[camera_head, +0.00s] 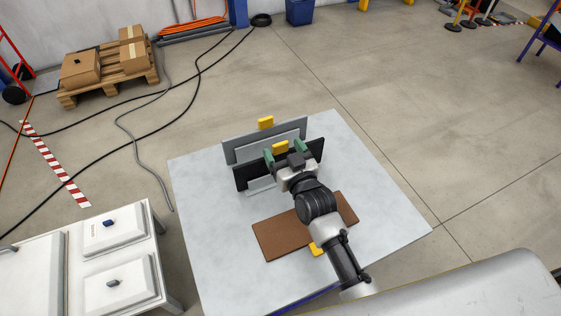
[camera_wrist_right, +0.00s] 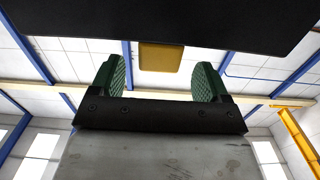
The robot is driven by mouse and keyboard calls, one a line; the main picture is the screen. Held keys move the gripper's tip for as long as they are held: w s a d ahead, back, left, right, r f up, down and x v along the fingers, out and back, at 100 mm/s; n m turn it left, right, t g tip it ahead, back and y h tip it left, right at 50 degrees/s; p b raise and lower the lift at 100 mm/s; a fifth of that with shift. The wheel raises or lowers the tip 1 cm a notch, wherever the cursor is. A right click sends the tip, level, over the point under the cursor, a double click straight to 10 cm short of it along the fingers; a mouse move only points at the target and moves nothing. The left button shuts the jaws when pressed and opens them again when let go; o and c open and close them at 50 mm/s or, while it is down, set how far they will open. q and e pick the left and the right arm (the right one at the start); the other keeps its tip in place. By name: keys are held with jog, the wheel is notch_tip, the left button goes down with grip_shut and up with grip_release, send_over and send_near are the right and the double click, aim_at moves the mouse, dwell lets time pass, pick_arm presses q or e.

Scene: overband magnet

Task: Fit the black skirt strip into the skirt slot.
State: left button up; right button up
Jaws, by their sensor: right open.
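The black skirt strip (camera_head: 246,176) stands upright in front of a grey upright panel (camera_head: 237,148) on the table in the head view. A yellow tab (camera_head: 280,147) is at its top edge. The strip (camera_wrist_right: 240,22) and tab (camera_wrist_right: 160,57) also show in the right wrist view. My right gripper (camera_head: 284,155) is open at the strip, its green fingers on either side of the tab. In the wrist view (camera_wrist_right: 161,78) gaps show between tab and fingers. The skirt slot is not clearly visible; I cannot tell whether the strip is seated. My left gripper is out of view.
A brown board (camera_head: 280,233) with a yellow tab (camera_head: 316,248) lies nearer on the grey table (camera_head: 390,215), partly under my right arm. Another yellow tab (camera_head: 265,122) tops the grey panel. A white cabinet (camera_head: 150,225) stands at left. The table's right side is clear.

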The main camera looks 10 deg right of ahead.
jog(key=w, duration=0.2)
jog(key=shift+w+a, duration=0.15)
jog(key=shift+w, duration=0.15)
jog(key=shift+s, duration=0.1)
jog(key=c, duration=1.4)
grip_shut()
jog(key=shift+r, duration=0.15)
